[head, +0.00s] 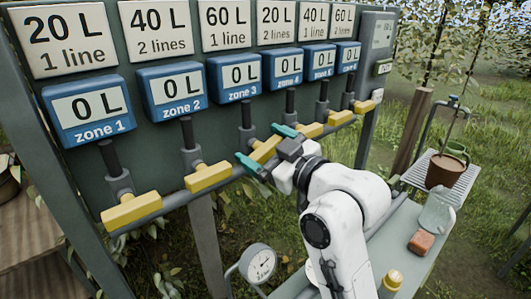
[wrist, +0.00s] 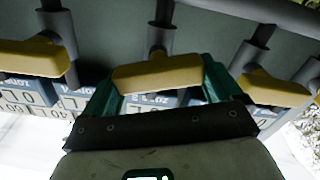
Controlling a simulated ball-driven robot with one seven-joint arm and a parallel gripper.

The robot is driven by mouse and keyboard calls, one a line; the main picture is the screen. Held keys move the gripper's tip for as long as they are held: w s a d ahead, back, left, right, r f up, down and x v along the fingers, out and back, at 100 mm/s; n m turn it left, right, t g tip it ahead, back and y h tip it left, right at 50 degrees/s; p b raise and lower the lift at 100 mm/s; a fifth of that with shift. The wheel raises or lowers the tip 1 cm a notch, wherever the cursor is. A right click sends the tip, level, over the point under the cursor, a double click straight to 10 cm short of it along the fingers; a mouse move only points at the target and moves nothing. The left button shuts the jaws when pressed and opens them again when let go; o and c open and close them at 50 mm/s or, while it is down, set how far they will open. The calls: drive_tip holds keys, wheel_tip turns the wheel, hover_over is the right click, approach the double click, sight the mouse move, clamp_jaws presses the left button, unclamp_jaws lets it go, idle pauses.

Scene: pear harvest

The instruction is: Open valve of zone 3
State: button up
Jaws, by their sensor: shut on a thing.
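The zone 3 meter (head: 239,74) reads 0 L, under a sign (head: 226,24) saying 60 L, 1 line. Below it, the yellow zone 3 valve handle (head: 264,149) sits on the grey pipe. My gripper (head: 267,148) has its teal fingers at the two ends of this handle and is shut on it. In the wrist view the handle (wrist: 157,77) lies across between the fingers of my gripper (wrist: 161,72). It appears roughly along the pipe; any small turn is hard to tell.
The yellow zone 2 handle (head: 208,177) and zone 4 handle (head: 310,130) flank it closely. The zone 1 handle (head: 132,210) is at the left. A round gauge (head: 258,263) stands below the pipe. A brown pot (head: 445,170) stands on a rack at the right.

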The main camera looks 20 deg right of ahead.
drive_tip(key=n+b, duration=0.1)
drive_tip(key=n, duration=0.1)
drive_tip(key=n+b, duration=0.1)
drive_tip(key=shift+a+f+n, duration=0.15)
drive_tip(key=shift+f+n, duration=0.15)
drive_tip(key=shift+n, duration=0.1)
drive_tip(key=n+b, duration=0.3)
drive_tip(key=shift+s+a+f+n, duration=0.1)
drive_tip(key=shift+f+n, duration=0.05)
drive_tip(key=shift+n, duration=0.15)
drive_tip(key=n+b, duration=0.2)
drive_tip(key=n, duration=0.1)
drive_tip(key=shift+f+n, duration=0.15)
drive_tip(key=shift+n, duration=0.15)
drive_tip(key=shift+a+n+b, duration=0.1)
drive_tip(key=shift+n+b, duration=1.15)
drive_tip(key=shift+n, duration=0.15)
drive_tip(key=o, duration=0.7)
